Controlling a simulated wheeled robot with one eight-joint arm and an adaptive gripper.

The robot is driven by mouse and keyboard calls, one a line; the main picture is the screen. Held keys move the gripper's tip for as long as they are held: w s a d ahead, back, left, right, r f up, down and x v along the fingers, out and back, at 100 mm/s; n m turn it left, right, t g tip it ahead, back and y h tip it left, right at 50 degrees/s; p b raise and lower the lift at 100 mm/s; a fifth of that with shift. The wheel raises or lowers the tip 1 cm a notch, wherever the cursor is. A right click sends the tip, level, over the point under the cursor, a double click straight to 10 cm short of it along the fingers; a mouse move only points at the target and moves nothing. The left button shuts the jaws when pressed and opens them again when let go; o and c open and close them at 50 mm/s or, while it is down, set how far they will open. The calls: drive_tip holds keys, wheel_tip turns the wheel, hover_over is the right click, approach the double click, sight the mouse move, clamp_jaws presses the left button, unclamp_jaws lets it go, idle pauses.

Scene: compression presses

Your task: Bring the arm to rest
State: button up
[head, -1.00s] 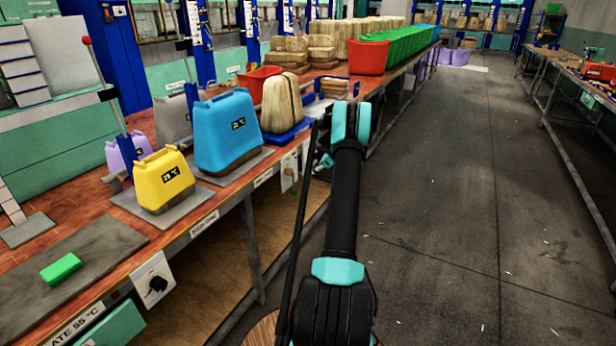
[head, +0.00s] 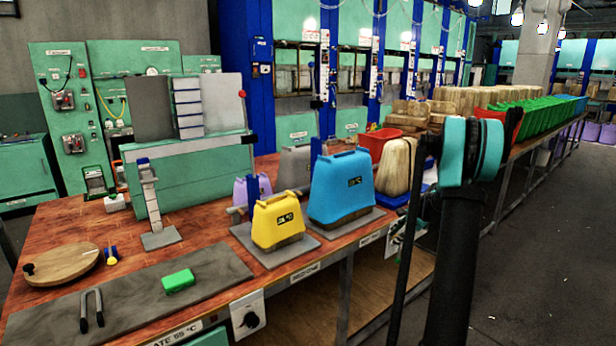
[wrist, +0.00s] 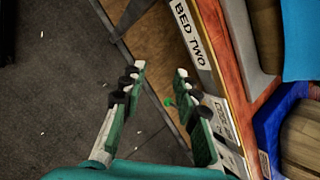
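My arm stands up at the right of the head view, in front of the bench's front edge; its fingers are not clear there. In the wrist view my gripper (wrist: 160,85) is open, with its two fingers apart and nothing between them. Below it are the dark floor and the bench's front edge, which carries a label reading BED TWO (wrist: 190,30). The gripper appears clear of the bench, though its fingers overlap the edge in the picture.
The wooden bench (head: 60,235) holds a yellow case (head: 277,222), a blue case (head: 342,190), a green block (head: 178,281), a U-shaped tool (head: 92,311) and a round board (head: 62,264). Red (head: 380,143) and green bins stand farther along. The aisle floor (head: 520,270) at right is clear.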

drive_tip(key=s+a+r+n+h, duration=0.15)
drive_tip(key=s+a+n, duration=0.4)
drive_tip(key=s, duration=0.55)
drive_tip(key=s+a+r+n+h, duration=0.1)
drive_tip(key=s+a+r+n, duration=0.25)
drive_tip(key=s+a, duration=0.5)
drive_tip(key=s+f+n+h, duration=0.1)
drive_tip(key=s+n, duration=0.3)
drive_tip(key=s, duration=0.6)
drive_tip(key=s+f+n+h, duration=0.1)
drive_tip(key=s+f+n, duration=0.3)
drive_tip(key=s, duration=0.7)
drive_tip(key=shift+a+f+n, duration=0.3)
drive_tip(key=shift+a+n, duration=0.15)
drive_tip(key=shift+n, duration=0.15)
